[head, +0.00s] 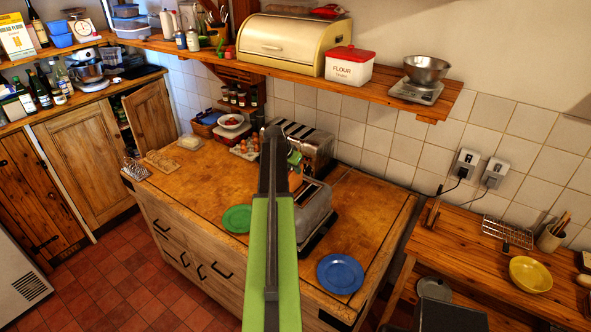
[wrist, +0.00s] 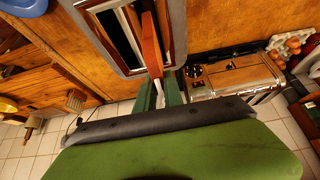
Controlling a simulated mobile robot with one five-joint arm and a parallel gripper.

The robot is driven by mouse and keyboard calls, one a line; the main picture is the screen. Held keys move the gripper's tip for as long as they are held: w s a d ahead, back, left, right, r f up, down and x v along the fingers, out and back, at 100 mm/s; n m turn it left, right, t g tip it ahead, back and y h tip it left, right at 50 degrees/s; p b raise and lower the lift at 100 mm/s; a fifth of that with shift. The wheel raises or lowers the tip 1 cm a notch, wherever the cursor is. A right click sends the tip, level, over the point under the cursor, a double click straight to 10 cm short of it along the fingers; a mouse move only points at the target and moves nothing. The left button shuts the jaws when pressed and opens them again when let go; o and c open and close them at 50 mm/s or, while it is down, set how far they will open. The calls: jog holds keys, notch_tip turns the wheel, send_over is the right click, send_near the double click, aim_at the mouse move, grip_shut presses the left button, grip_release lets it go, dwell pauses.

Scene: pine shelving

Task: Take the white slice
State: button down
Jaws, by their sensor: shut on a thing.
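My gripper (head: 294,160) is over the near toaster (head: 316,208) on the wooden counter, at the end of my green and dark arm. In the wrist view my gripper (wrist: 159,93) has its two green fingers shut on a slice (wrist: 152,46). The slice is seen nearly edge-on, orange-brown along its edge, with a pale patch between the fingers. It also shows as a brown piece in the head view (head: 297,180), partly behind my arm. The near toaster's slots (wrist: 118,38) are beside and beneath it. I cannot tell whether its far end is still inside a slot.
A green plate (head: 237,219) lies left of my arm and a blue plate (head: 340,274) right of it. A second toaster (head: 312,146), an egg tray (head: 244,149) and a red-and-white bowl (head: 231,122) stand behind. The counter's left part is mostly clear. A shelf overhangs the back.

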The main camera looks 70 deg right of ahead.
jog(key=shift+r+p, duration=0.75)
jog(key=shift+r, duration=0.85)
notch_tip(320, 180, up, 5)
jog(key=p, duration=0.5)
jog(key=shift+r, duration=0.1)
